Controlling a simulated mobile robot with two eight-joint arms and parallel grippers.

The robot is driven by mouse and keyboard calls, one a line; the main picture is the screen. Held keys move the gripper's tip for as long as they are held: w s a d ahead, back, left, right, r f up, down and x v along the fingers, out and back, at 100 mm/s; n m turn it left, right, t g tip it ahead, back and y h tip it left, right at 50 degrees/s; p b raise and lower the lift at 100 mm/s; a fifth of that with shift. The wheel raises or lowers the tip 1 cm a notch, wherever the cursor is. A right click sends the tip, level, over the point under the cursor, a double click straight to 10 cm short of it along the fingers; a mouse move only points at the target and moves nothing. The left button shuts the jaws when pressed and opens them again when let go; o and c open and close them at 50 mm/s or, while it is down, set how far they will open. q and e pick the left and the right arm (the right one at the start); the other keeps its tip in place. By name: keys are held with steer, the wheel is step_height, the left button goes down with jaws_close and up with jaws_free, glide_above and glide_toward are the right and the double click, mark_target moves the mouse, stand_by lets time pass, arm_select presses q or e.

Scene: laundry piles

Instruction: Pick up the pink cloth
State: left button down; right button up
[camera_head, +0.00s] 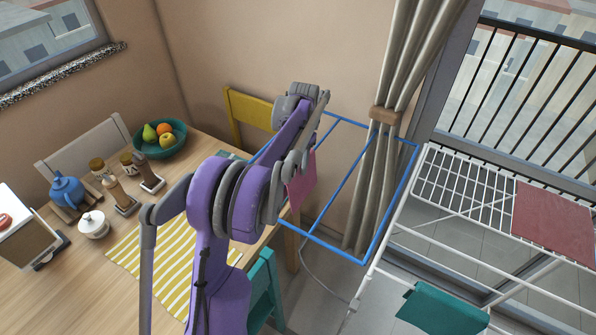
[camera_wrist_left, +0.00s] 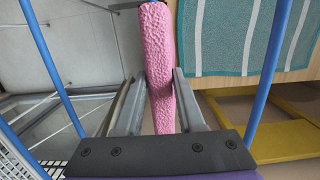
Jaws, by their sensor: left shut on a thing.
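The pink cloth (camera_head: 302,183) hangs down inside the blue rack frame, partly hidden behind my left arm in the head view. In the left wrist view the pink cloth (camera_wrist_left: 156,45) is a narrow, textured strip running from the top edge down between the fingers. My left gripper (camera_wrist_left: 154,84) is shut on the cloth, with one grey finger on each side of it. In the head view the fingertips are hard to make out among the arm links. Whether the cloth still touches a rack bar is unclear. My right gripper is not in view.
The blue bars (camera_head: 338,247) surround the cloth. A white drying rack (camera_head: 440,190) with a red cloth (camera_head: 552,217) and a teal cloth (camera_head: 440,312) stands at right. The wooden table (camera_head: 75,285) at left holds a fruit bowl (camera_head: 160,150), teapot and jars. A curtain (camera_head: 375,190) hangs behind.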

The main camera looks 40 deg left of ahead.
arm_select(q)
steer(key=shift+r, duration=0.1)
step_height(320, 180, up, 18)
steer(key=p, duration=0.1)
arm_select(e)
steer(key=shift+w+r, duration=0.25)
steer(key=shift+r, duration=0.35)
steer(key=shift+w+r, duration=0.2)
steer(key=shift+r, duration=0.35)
